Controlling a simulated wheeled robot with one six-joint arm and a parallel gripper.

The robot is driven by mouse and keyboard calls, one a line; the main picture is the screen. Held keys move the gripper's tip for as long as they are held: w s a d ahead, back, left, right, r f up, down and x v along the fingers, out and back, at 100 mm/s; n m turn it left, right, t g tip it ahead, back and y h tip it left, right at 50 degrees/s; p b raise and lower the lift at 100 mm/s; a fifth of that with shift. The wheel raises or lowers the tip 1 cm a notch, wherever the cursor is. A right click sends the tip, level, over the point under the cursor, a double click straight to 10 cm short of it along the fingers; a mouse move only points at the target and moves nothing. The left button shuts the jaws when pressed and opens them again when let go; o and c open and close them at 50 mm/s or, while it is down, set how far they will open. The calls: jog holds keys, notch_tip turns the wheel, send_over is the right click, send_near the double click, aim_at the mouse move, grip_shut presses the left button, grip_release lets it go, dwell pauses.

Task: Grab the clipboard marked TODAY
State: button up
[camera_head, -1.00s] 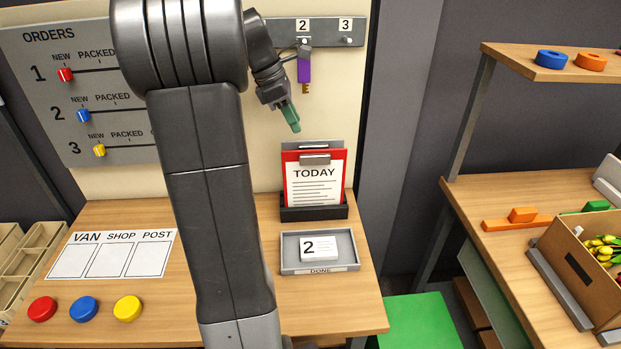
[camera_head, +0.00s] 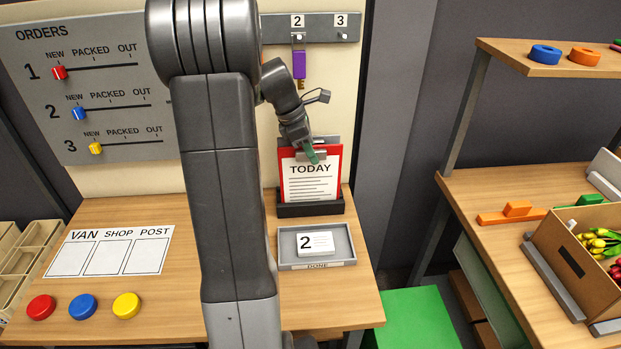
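The clipboard marked TODAY (camera_head: 311,185) is red with a white sheet. It stands upright in a dark holder (camera_head: 310,209) at the back of the table, with a grey board partly showing behind it. My gripper (camera_head: 313,156) has green fingertips and is at the clipboard's top edge, in front of its metal clip in the picture. The arm and fingers hide part of the clip. I cannot tell whether the fingers touch the clipboard or whether they are open or shut.
A grey DONE tray (camera_head: 316,261) holding a card marked 2 lies in front of the holder. A hook rail (camera_head: 318,28) with a purple-tagged key (camera_head: 299,64) is above. An ORDERS board (camera_head: 85,80) hangs left. A box of tulips (camera_head: 575,262) stands on the right table.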

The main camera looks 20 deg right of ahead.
grip_shut()
